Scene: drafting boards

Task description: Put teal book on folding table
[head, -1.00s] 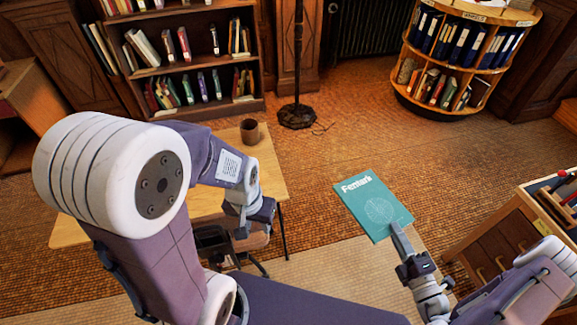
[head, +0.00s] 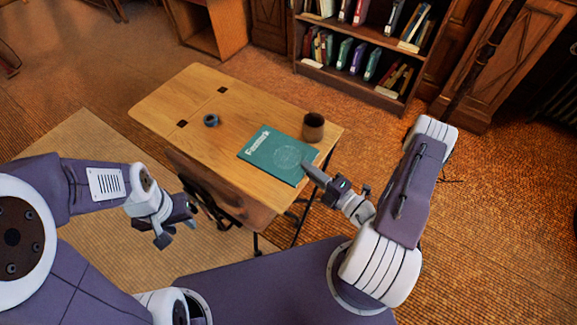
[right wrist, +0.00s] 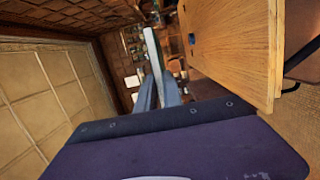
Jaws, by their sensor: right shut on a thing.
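The teal book (head: 277,153), with white lettering and a round line drawing on its cover, is held by its near right corner in my right gripper (head: 310,170). In the head view it overlaps the right part of the wooden folding table (head: 170,105). In the right wrist view the book (right wrist: 152,50) shows edge-on between the shut fingers, with a gap between it and the tabletop (right wrist: 232,40), so it is held above the table. My left gripper (head: 178,227) is open and empty, in front of the table's near left side.
A brown cup (head: 313,127) stands at the table's far right, close behind the book in the head view. A small blue-grey ring-shaped item (head: 211,120) lies mid-table. The left part of the tabletop is clear. A bookcase (head: 367,35) stands behind.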

